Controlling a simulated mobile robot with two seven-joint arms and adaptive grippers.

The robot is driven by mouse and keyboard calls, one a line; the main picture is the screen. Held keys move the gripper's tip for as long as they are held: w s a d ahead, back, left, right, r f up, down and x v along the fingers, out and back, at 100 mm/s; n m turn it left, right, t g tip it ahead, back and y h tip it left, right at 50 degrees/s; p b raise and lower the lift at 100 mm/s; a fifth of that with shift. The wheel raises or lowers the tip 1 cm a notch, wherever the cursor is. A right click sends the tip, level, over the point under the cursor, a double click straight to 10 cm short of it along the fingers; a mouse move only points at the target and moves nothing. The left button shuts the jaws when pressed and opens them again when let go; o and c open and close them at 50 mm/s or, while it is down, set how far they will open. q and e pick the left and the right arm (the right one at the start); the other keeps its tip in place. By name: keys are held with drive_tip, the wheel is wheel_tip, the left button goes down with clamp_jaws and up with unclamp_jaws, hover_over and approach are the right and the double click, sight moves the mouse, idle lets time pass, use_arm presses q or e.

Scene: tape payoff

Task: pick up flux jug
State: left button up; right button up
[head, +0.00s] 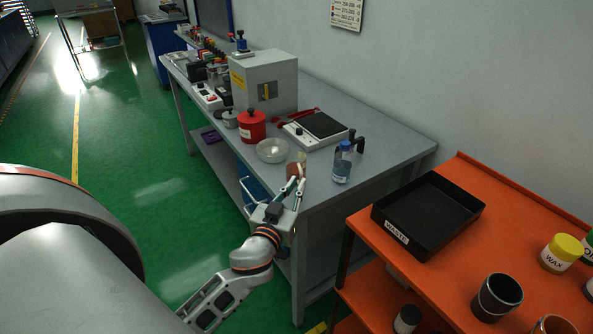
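A small container with reddish-brown contents (295,169), perhaps the flux jug, stands near the front edge of the grey bench. Its label and handle cannot be made out. My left gripper (297,184) reaches up from below the bench edge, with its fingertips at this container and partly over it in the head view. The fingers look spaced apart, but whether they press on the container cannot be told. My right gripper is not in view.
A blue-capped bottle (342,163) stands right of the container, a glass dish (272,150) and red can (251,127) to its left. A hotplate (315,130) lies behind. An orange cart (388,262) with a black waste tray (428,214) is at right.

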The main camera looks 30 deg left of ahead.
sight(301, 174)
use_arm(q)
drive_tip(key=x, duration=0.4)
drive_tip(key=shift+p, duration=0.35)
drive_tip(key=shift+c, duration=0.4)
clamp_jaws()
drive_tip(key=shift+r, duration=0.1)
